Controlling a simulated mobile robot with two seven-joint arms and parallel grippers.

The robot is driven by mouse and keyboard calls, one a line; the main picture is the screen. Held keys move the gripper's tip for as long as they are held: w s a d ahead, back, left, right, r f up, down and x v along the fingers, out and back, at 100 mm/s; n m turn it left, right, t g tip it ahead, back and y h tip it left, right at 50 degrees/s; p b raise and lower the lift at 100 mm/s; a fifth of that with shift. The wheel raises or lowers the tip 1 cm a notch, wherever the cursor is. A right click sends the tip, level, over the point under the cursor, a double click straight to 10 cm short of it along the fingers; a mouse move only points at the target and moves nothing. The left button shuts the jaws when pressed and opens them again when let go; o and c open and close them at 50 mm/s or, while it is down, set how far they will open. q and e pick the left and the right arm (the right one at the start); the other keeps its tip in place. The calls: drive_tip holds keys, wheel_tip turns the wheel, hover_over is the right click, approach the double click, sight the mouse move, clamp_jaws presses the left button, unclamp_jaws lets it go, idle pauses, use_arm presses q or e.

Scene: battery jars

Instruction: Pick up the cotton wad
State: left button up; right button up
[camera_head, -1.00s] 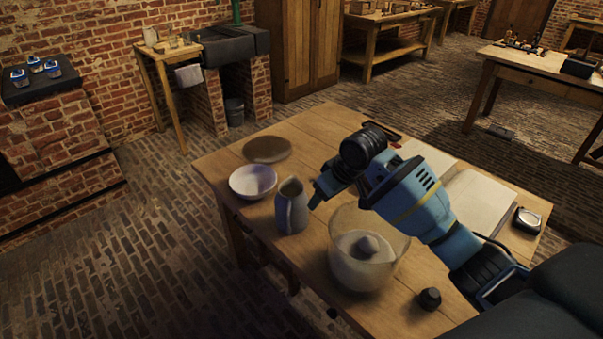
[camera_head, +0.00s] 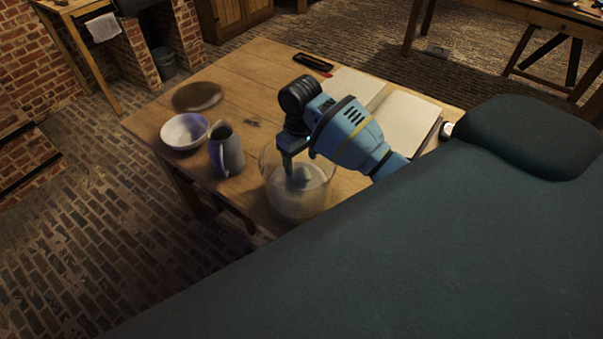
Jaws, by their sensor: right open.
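A pale lump, which looks like the cotton wad (camera_head: 304,174), lies in a clear glass jar (camera_head: 299,212) on the wooden table. Whitish contents fill the lower part of the jar. My right gripper (camera_head: 291,166) points down at the jar's mouth, its fingers at the wad's left side in the picture. It is open. Whether the fingers touch the wad or straddle it is hard to tell, as they overlap it. My left gripper is not in view.
A grey jug (camera_head: 227,152) stands left of the jar, with a white bowl (camera_head: 185,131) and a round dark disc (camera_head: 197,97) beyond it. An open book (camera_head: 408,122) lies behind my right arm. A dark tray (camera_head: 311,63) lies at the far edge.

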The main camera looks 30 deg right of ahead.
sight(302, 171)
drive_tip(key=shift+s+d+f, duration=0.1)
drive_tip(key=shift+f, duration=2.45)
drive_tip(key=shift+c, duration=0.4)
drive_tip(key=c, duration=1)
